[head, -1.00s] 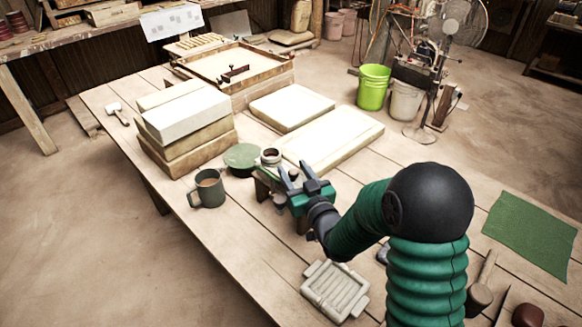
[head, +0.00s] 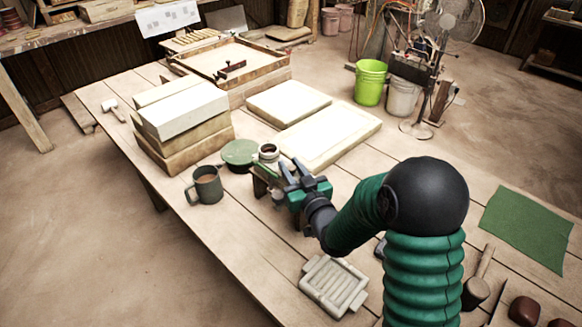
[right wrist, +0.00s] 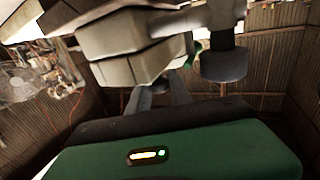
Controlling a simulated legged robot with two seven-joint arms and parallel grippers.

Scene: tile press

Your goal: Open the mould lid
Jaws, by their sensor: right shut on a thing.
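My right gripper (head: 290,172) is over the table by a small grey press or mould (head: 259,187), beside the round green lid-like disc (head: 239,154). The gripper covers much of this mould. In the right wrist view, a pale grey layered block (right wrist: 130,45), which looks like the mould with its lid, is right at the gripper's fingers (right wrist: 160,98). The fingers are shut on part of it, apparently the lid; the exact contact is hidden. A dark cylinder (right wrist: 224,65) is beside the block. My left gripper is not in view.
A dark mug (head: 207,186) stands left of the mould. A pale ribbed tray with handles (head: 334,285) lies nearer. Stacked blocks (head: 180,125) and flat slabs (head: 331,131) stand behind. A green cloth (head: 528,229) and a mallet (head: 480,279) are at right.

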